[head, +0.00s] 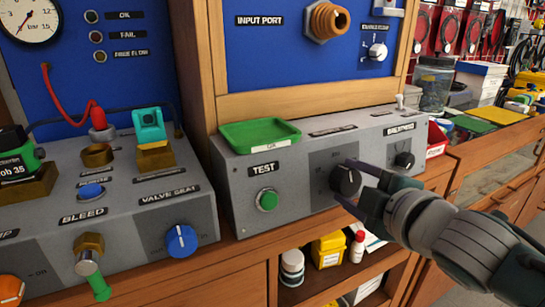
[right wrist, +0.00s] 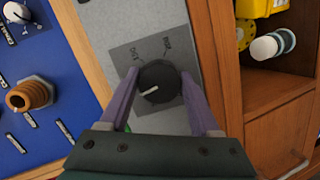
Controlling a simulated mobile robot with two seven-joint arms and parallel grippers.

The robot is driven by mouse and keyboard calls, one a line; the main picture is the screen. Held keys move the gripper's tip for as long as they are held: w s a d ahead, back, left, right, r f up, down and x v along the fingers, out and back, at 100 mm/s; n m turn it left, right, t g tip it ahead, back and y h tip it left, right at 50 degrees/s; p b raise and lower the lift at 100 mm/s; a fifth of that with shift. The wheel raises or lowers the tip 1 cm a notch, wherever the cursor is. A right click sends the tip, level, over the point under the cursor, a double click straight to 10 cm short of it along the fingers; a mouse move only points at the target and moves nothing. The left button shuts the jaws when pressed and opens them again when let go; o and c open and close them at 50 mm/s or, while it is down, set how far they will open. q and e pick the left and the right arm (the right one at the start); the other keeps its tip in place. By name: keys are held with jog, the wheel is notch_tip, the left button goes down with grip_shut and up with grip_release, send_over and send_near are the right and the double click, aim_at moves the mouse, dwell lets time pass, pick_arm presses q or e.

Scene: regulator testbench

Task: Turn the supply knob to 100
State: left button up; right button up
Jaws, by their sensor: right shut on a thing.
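A round black knob (head: 346,181) sits on a dark grey dial plate on the front of the right-hand grey box. Its label is too small to read, so I cannot confirm that it is the supply knob. In the right wrist view the knob (right wrist: 158,83) has a white pointer toward the picture's lower left; the plate's markings are too blurred to read. My right gripper (head: 343,180) has its two purple fingers on either side of this knob and is shut on it. My left gripper is not in view.
A green TEST button (head: 267,200) and a smaller black knob (head: 403,160) flank the knob. A green tray (head: 260,136) lies on the box top. A blue valve seat knob (head: 181,240) is on the left box. An open shelf (head: 320,280) with bottles is below.

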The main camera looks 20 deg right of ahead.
jog(key=shift+m+p, duration=0.65)
jog(key=shift+m, duration=0.35)
jog(key=o, duration=1.4)
jog(key=shift+s, duration=0.1)
jog(key=shift+s+r, duration=0.1)
jog(key=shift+s, duration=0.2)
jog(key=p+v, duration=0.2)
jog(key=v, duration=0.7)
jog(key=shift+d+r, duration=0.1)
jog(key=shift+r, duration=0.05)
